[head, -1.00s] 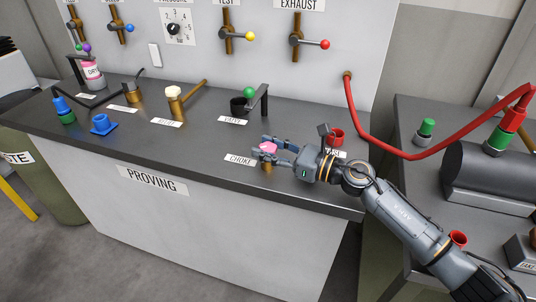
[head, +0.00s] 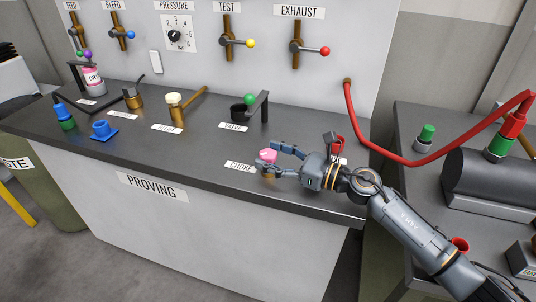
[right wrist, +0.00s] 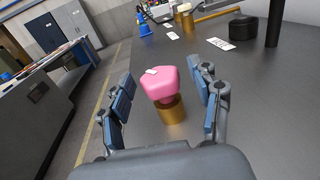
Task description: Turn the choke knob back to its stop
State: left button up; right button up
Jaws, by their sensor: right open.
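The choke knob is a pink lobed knob (head: 268,155) on a short brass post at the front of the bench, by the label reading CHOKE (head: 240,167). In the right wrist view the pink knob (right wrist: 161,79) sits on its brass stem (right wrist: 172,110), with a small white mark on its top. My right gripper (head: 268,160) is open around the knob, one finger on each side. In the right wrist view the blue-padded fingers (right wrist: 165,100) stand apart from the knob, with gaps on both sides. My left gripper is not in view.
A red cup-like fitting (head: 338,145) stands close behind my right gripper. A valve with a green ball (head: 250,99) stands farther back. Blue fittings (head: 103,130) are at the left. A red hose (head: 375,148) hangs at the right.

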jog(key=v, duration=1.1)
jog(key=shift+a, duration=0.1)
